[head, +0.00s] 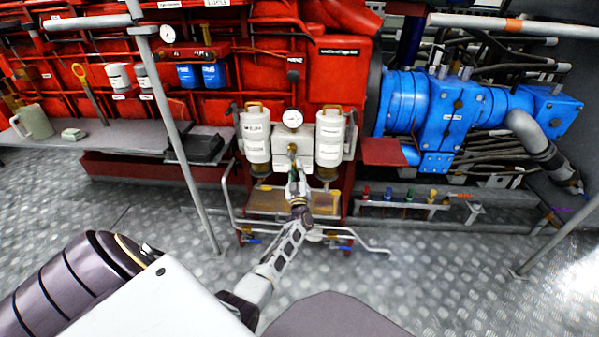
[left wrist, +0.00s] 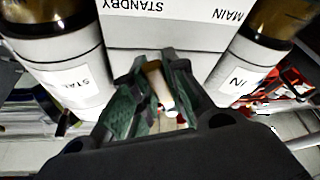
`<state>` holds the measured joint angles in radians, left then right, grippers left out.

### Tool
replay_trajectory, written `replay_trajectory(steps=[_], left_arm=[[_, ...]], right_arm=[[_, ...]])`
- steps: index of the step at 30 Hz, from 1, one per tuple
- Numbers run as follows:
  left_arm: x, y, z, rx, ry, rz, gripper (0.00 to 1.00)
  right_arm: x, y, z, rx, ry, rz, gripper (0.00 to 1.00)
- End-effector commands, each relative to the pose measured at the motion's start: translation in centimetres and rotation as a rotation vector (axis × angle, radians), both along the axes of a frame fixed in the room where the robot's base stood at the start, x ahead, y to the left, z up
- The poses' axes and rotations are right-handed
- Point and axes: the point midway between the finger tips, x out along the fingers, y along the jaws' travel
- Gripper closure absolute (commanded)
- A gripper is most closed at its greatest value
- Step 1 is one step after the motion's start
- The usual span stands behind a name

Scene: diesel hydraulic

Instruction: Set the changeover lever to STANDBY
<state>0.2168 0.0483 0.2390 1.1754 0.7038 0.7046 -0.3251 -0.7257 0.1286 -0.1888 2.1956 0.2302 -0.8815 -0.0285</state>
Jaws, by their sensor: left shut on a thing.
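A duplex filter unit stands at the middle of the head view, with a left white canister (head: 256,135), a right white canister (head: 330,138) and a valve block between them. In the left wrist view the block's plate (left wrist: 180,35) reads STANDBY at left and MAIN at right, upside down. The changeover lever (left wrist: 155,80), with a tan and white part showing, is between the green finger pads of my left gripper (left wrist: 158,100). The left gripper (head: 294,182) is shut on it, in front of the block. The lever's exact angle is hard to tell. My right gripper is not in view.
A round gauge (head: 292,118) sits above the block. A grey post (head: 172,120) stands to the left and bent pipes (head: 350,232) run low in front. A blue machine (head: 440,110) is at right. The tread-plate floor (head: 420,275) is clear.

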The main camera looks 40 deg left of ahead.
Motion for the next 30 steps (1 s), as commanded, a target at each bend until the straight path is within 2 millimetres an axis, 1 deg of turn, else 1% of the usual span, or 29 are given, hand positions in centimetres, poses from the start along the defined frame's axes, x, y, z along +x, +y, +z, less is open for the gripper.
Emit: replay_trajectory(steps=[1, 3, 9, 15, 22, 30], left_arm=[[0.2, -0.3, 0.2, -0.043, -0.022, -0.001, 1.00], [0.3, -0.5, 0.4, -0.100, -0.057, -0.002, 1.00], [0.7, -1.1, 1.0, -0.244, -0.144, -0.002, 1.00], [0.9, -1.3, 1.4, -0.349, -0.209, -0.002, 1.00], [0.9, -1.3, 1.6, -0.408, -0.246, -0.001, 1.00], [0.9, -1.3, 1.6, -0.420, -0.253, -0.001, 1.00]], right_arm=[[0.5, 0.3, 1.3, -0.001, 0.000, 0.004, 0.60], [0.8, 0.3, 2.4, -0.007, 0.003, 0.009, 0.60], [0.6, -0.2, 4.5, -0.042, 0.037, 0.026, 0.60], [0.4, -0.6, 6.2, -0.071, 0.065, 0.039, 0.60], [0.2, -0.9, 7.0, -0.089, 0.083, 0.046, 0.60], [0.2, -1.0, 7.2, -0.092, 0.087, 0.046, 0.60]])
